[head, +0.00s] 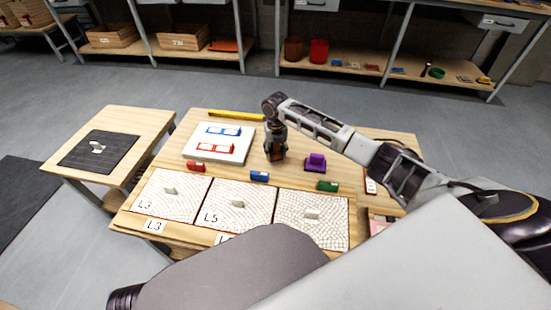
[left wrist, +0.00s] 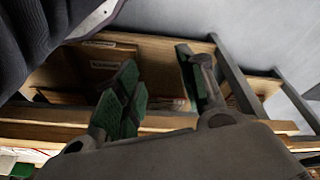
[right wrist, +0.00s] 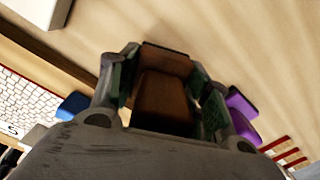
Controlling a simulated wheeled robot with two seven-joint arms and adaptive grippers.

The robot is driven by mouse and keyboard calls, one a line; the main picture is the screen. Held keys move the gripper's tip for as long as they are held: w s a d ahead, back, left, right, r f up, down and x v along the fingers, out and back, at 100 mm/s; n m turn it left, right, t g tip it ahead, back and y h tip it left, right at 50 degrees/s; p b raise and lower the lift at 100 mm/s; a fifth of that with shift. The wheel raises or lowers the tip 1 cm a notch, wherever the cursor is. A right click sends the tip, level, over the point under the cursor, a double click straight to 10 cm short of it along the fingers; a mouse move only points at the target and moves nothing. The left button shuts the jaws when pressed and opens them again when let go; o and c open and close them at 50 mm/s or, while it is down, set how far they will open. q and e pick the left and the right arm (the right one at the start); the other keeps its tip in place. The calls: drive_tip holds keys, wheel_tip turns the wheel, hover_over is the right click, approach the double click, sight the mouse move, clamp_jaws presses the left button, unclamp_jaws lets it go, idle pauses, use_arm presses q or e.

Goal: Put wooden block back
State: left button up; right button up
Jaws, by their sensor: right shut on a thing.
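The wooden block (right wrist: 165,98) is brown and sits between the fingers of my right gripper (right wrist: 162,62) in the right wrist view. My right gripper is shut on it. In the head view this gripper (head: 275,156) points down over the back middle of the table and mostly hides the block. Any gap between block and tabletop cannot be told. My left gripper (left wrist: 157,60) is open and empty in the left wrist view, with table structure and boxes behind it. It does not show clearly in the head view.
A white board (head: 186,154) with blue and red outlines lies left of the right gripper. A purple object (head: 316,163) stands to its right. Red (head: 196,166), blue (head: 259,176) and green (head: 327,186) pieces lie in front, behind mosaic panels (head: 148,196). A yellow strip (head: 237,115) lies behind.

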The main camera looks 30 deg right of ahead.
sight(276, 157)
drive_tip(key=shift+f, duration=0.45)
wheel_tip(276, 157, down, 3)
drive_tip(key=shift+r+b, duration=0.2)
drive_tip(key=shift+b, duration=0.4)
drive_tip(key=shift+f, duration=0.1)
use_arm(q)
drive_tip(key=shift+s+d+r, duration=0.1)
drive_tip(key=shift+d+r, duration=0.05)
drive_tip(key=shift+r, duration=0.7)
drive_tip(key=shift+f, duration=0.15)
use_arm(e)
drive_tip(key=shift+f, duration=0.1)
use_arm(q)
drive_tip(key=shift+s+f, duration=0.15)
use_arm(e)
drive_tip(key=o, duration=1)
